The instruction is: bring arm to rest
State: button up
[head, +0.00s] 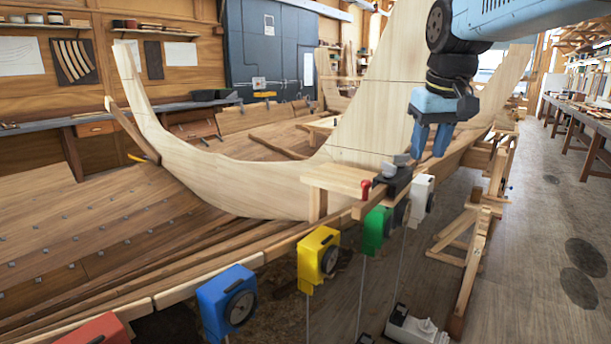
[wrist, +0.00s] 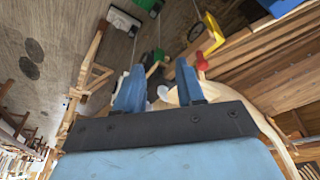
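My arm reaches in from the upper right of the head view. My blue gripper (head: 431,139) hangs fingers down over the hull's edge, above a small dark clamp-like block (head: 393,181) with a red knob (head: 366,188). In the wrist view my gripper (wrist: 161,84) shows two blue fingers spread apart, with a clear gap and nothing held between them. Small grey-white pieces (wrist: 163,97) show beyond the gap; I cannot tell exactly what they are. The fingertips look apart from the block.
Red (head: 98,331), blue (head: 228,303), yellow (head: 318,258), green (head: 377,230) and white (head: 422,199) boxes hang along the plank edge. A pale wooden frame (head: 215,180) rises from the hull. Wooden trestles (head: 470,250) stand at right. The aisle floor (head: 545,260) is open.

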jog(key=s+f+m+t, duration=0.1)
jog(key=s+f+t, duration=0.1)
jog(key=s+f, duration=0.9)
jog(key=s, duration=0.3)
jog(key=shift+s+m, duration=0.2)
jog(key=shift+m, duration=0.2)
jog(key=shift+d, duration=0.1)
jog(key=shift+o, duration=0.4)
